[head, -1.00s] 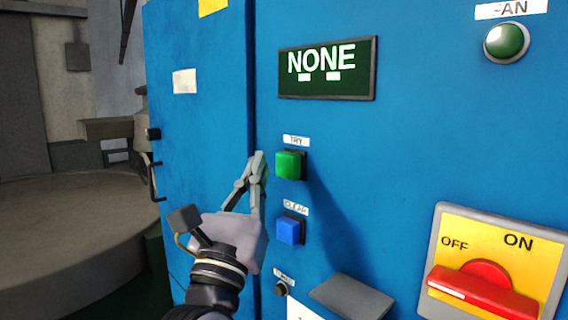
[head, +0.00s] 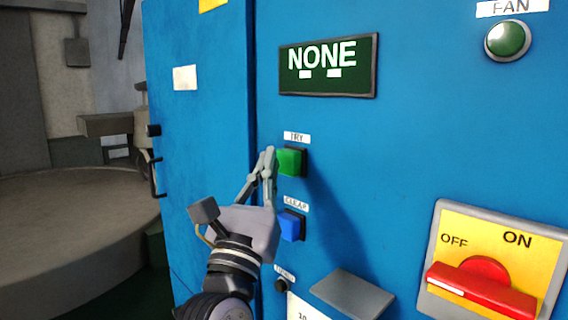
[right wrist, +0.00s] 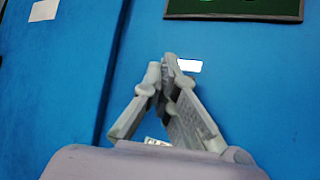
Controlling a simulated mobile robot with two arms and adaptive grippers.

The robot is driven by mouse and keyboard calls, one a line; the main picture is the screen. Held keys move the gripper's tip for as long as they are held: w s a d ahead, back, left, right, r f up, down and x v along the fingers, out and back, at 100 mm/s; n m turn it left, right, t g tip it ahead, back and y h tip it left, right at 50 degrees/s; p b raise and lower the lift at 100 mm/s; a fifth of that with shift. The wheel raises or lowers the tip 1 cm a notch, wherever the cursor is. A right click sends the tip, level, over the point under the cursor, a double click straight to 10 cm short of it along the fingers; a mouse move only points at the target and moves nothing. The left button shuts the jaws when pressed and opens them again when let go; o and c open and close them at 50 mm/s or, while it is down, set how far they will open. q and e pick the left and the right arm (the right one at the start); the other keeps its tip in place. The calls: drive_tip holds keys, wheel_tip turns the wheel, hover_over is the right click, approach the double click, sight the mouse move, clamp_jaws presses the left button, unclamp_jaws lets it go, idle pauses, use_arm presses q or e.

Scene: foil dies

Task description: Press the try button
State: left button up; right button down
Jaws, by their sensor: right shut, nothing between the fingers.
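The green try button (head: 291,161) sits on the blue cabinet front (head: 420,140), under a white label reading TRY (head: 297,137). My right gripper (head: 269,152) is shut and empty, its fingertips at the left edge of the button. I cannot tell whether they touch it. In the right wrist view the shut fingers (right wrist: 163,66) point at the blue panel and hide the button; a white label (right wrist: 189,66) shows beside the tips. My left gripper is not in view.
A dark display (head: 328,67) reading NONE is above. The blue clear button (head: 291,225) is below the try button, with a grey ledge (head: 352,294) lower down. A red switch (head: 482,287) on a yellow plate and a green fan button (head: 507,41) are to the right.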

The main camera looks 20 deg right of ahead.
drive_tip(key=shift+d, duration=0.1)
idle(0.7)
drive_tip(key=shift+w+d, duration=0.1)
drive_tip(key=shift+d, duration=0.25)
drive_tip(key=shift+w+d, duration=0.2)
drive_tip(key=shift+d, duration=0.3)
idle(1.0)
drive_tip(key=shift+a, duration=0.1)
drive_tip(key=shift+s+a, duration=0.3)
drive_tip(key=shift+a, duration=0.5)
drive_tip(key=a, duration=0.1)
drive_tip(key=s+a, duration=0.1)
drive_tip(key=a, duration=0.2)
drive_tip(key=shift+s+a+b, duration=0.3)
drive_tip(key=shift+s+a, duration=0.05)
idle(0.5)
